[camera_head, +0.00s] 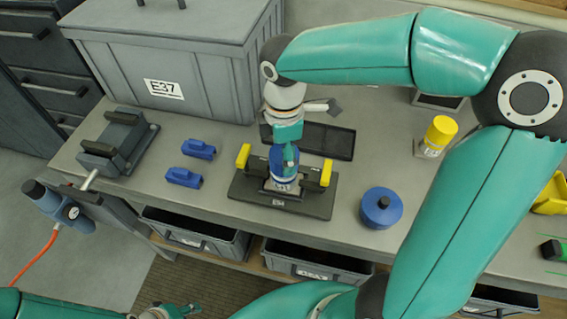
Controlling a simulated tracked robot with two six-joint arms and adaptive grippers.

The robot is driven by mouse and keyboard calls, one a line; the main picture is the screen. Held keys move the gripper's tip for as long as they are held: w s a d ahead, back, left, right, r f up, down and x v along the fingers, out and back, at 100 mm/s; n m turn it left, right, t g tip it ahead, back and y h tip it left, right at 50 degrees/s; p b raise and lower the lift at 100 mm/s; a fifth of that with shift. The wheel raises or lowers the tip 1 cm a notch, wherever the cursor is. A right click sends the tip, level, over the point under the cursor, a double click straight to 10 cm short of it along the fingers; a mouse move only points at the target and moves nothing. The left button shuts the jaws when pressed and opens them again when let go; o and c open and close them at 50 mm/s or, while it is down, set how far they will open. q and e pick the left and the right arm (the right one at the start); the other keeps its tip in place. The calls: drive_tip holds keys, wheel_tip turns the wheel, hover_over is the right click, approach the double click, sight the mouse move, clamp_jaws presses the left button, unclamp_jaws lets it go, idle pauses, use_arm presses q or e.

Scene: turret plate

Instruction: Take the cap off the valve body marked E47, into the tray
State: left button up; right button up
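A valve body (284,184) with a white label stands upright in a dark fixture (247,188) with yellow clamp blocks; its label is too small to read surely. A blue cap (277,160) sits on its top. My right gripper (288,162) points down at the cap, with a teal finger in front of it; whether it grips is hidden. A flat dark tray (333,143) lies just behind the fixture, partly covered by my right arm, and its visible part looks empty. My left gripper (178,311) is low at the bottom edge, away from the bench, partly cut off.
A second labelled body with a yellow cap (440,130) stands right. A round blue part (381,207) sits right of the fixture. Two blue pieces (198,149) lie left, near a grey vise-like block (113,143). A large grey bin marked E37 (215,85) stands behind.

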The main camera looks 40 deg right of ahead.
drive_tip(key=shift+r+p, duration=0.8)
drive_tip(key=shift+r, duration=0.4)
drive_tip(key=shift+r+p, duration=0.5)
drive_tip(key=shift+r, duration=0.7)
